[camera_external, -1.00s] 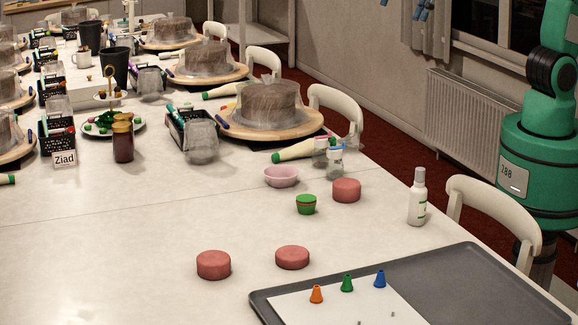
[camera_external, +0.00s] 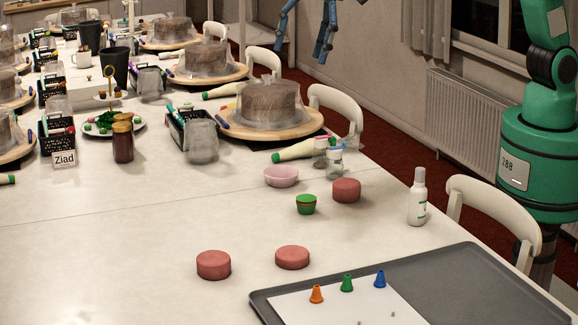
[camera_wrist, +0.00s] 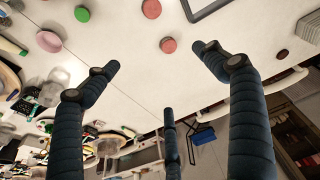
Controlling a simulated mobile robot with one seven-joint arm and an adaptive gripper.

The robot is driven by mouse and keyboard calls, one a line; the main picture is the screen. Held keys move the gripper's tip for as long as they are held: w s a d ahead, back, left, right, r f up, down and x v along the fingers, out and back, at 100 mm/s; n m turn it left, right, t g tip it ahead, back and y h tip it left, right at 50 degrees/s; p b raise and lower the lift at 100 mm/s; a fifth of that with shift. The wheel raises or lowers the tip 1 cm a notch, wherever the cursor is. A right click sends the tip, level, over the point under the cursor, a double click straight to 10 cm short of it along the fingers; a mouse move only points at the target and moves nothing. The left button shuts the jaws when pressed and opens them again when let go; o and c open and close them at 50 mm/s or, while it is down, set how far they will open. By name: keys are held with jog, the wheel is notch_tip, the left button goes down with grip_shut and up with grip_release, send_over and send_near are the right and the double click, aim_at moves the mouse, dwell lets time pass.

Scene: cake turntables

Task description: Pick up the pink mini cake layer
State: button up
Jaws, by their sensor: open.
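Three pink mini cake layers stand on the white table: one at the front left (camera_external: 214,265), one in the front middle (camera_external: 292,257) and one further back (camera_external: 346,190), beside the green cup. The wrist view shows two of them, one at the top edge (camera_wrist: 152,9) and one just below it (camera_wrist: 168,45). My gripper (camera_external: 300,46) hangs high at the top of the external view, well apart from the layers. In the wrist view its dark blue fingers (camera_wrist: 157,58) are spread apart and empty.
A grey tray (camera_external: 480,265) with colored cones lies at the front right. A pink bowl (camera_external: 281,177), a green cup (camera_external: 306,204) and a white bottle (camera_external: 417,198) stand near the back layer. Wrapped cakes on turntables (camera_external: 300,130) stand behind. The front left table is clear.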

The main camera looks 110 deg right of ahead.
jog(key=w+f+p, duration=0.1)
jog(key=w+f, duration=1.2)
jog(key=n+g+p, duration=0.1)
jog(key=n+p, duration=0.1)
send_over(213, 257)
jog(key=s, duration=0.2)
notch_tip(213, 257, down, 20)
jog(key=shift+d+r, duration=0.15)
jog(key=shift+d, duration=0.1)
jog(key=shift+w, duration=0.1)
jog(key=shift+w+a+f+b, duration=0.1)
jog(key=shift+w+f+b, duration=0.1)
jog(key=shift+f, duration=1.2)
jog(key=shift+w+a+f+b, duration=0.1)
jog(key=shift+w+f, duration=0.05)
jog(key=shift+f, duration=1.3)
jog(key=shift+w+f+b, duration=0.1)
jog(key=shift+w+f, duration=0.1)
jog(key=shift+f, duration=1.2)
jog(key=shift+w+a+f, duration=0.1)
jog(key=shift+w+f, duration=0.1)
jog(key=shift+f, duration=1.1)
jog(key=shift+w+a+f, duration=0.1)
jog(key=shift+w+f, duration=0.05)
jog(key=shift+f, duration=1.1)
jog(key=c, duration=1.2)
